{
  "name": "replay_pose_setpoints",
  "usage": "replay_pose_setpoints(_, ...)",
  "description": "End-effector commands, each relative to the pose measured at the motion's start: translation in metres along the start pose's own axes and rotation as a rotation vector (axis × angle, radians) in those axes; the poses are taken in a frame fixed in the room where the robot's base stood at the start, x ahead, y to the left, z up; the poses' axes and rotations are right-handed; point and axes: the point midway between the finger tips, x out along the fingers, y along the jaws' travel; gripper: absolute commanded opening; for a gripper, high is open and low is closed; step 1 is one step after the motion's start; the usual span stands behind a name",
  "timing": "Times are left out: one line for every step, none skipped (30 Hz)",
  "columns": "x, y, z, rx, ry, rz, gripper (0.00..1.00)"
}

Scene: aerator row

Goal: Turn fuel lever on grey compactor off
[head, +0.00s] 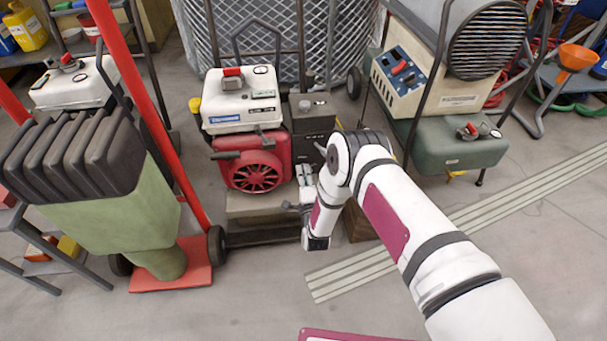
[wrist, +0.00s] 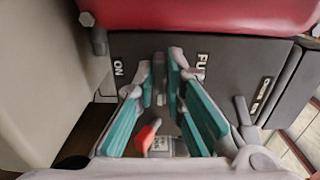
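The grey compactor's engine shows in the head view, with a red fan cover (head: 254,172) and a white tank on top. Beside it is a dark box (head: 312,124). My gripper (head: 304,182) is low in front of the engine's right side. In the wrist view, a dark panel (wrist: 228,80) carries an "ON" label and a partly hidden label starting "FU". My gripper (wrist: 167,62), with teal pads, is open at the panel. A slim grey piece (wrist: 160,84), possibly the fuel lever, stands between the fingertips. Whether they touch it is unclear. A red-tipped part (wrist: 147,134) shows lower between the fingers.
A second grey lever (wrist: 244,110) sits right of the fingers. Above the panel is a red housing (wrist: 220,18). A green machine (head: 110,215) on a red trolley stands left, a green-tanked unit (head: 455,143) right. Floor in front is clear.

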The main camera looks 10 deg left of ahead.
Motion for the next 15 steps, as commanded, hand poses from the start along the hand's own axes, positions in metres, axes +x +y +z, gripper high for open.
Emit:
replay_pose_setpoints(-0.0006,0.0005,0.0002,-0.001,-0.001,0.001,0.20)
replay_pose_setpoints(-0.0006,0.0005,0.0002,-0.001,-0.001,0.001,0.27)
replay_pose_setpoints(-0.0006,0.0006,0.0002,-0.001,-0.001,0.001,0.31)
replay_pose_setpoints(-0.0005,0.0005,0.0002,-0.001,-0.001,0.001,0.31)
replay_pose_setpoints(-0.0005,0.0005,0.0002,-0.001,0.000,0.001,0.31)
replay_pose_setpoints(-0.0005,0.0005,0.0002,-0.001,0.000,0.001,0.31)
replay_pose_setpoints(-0.0004,0.0005,0.0002,-0.001,0.000,0.001,0.31)
replay_pose_setpoints(-0.0004,0.0005,0.0001,-0.001,0.000,0.001,0.31)
replay_pose_setpoints(-0.0004,0.0004,0.0001,-0.001,0.000,0.001,0.31)
replay_pose_setpoints(-0.0004,0.0004,0.0001,0.000,0.000,0.001,0.31)
replay_pose_setpoints(-0.0005,0.0004,0.0001,0.000,0.000,0.001,0.31)
replay_pose_setpoints(-0.0012,0.0005,0.0001,0.000,0.000,0.001,0.31)
replay_pose_setpoints(-0.0023,0.0005,0.0000,0.000,0.000,0.001,0.31)
replay_pose_setpoints(-0.0039,0.0006,-0.0001,0.000,0.000,0.001,0.31)
replay_pose_setpoints(-0.0071,0.0008,-0.0002,0.000,0.000,0.002,0.31)
